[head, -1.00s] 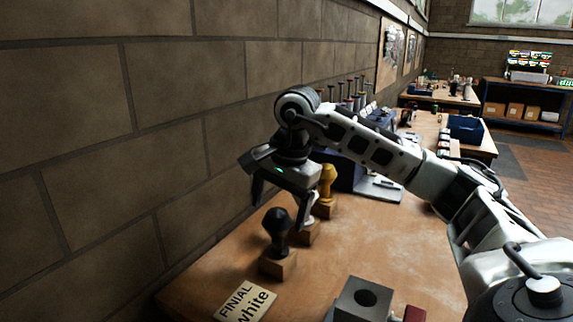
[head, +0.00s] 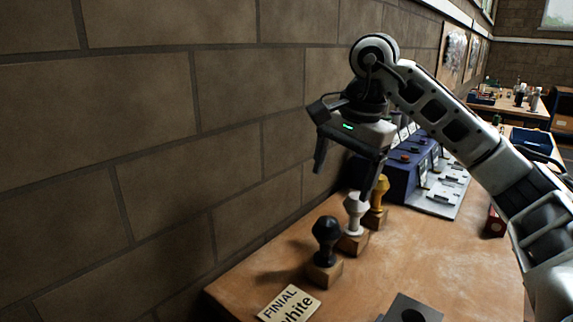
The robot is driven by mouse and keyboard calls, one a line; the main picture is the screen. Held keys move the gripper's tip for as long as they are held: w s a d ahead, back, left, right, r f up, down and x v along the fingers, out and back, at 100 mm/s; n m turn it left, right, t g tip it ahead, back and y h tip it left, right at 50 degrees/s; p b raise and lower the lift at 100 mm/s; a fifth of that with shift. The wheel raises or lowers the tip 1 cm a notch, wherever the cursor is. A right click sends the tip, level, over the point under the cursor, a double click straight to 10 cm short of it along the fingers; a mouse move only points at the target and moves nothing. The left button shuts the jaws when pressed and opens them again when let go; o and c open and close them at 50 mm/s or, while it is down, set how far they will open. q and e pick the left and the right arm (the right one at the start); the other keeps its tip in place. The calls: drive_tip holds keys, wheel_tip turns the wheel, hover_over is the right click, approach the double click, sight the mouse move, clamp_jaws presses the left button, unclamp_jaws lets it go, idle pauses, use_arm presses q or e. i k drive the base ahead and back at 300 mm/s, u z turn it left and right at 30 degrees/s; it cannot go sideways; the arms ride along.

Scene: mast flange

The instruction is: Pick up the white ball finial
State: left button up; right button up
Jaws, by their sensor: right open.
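The white ball finial (head: 355,214) stands upright on a small wooden block (head: 352,243), between a black finial (head: 326,240) and a yellow finial (head: 380,194), each on its own block. My right gripper (head: 345,177) is open and empty, fingers pointing down. My left gripper is out of view.
A card reading "FINIAL white" (head: 289,304) lies in front on the wooden table (head: 430,250). A grey block with a hole (head: 412,309) is at the bottom edge. A blue unit (head: 400,172) stands behind the finials. The brick wall (head: 150,150) runs close along the left.

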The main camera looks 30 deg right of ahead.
sight(356, 209)
drive_tip(key=k, duration=1)
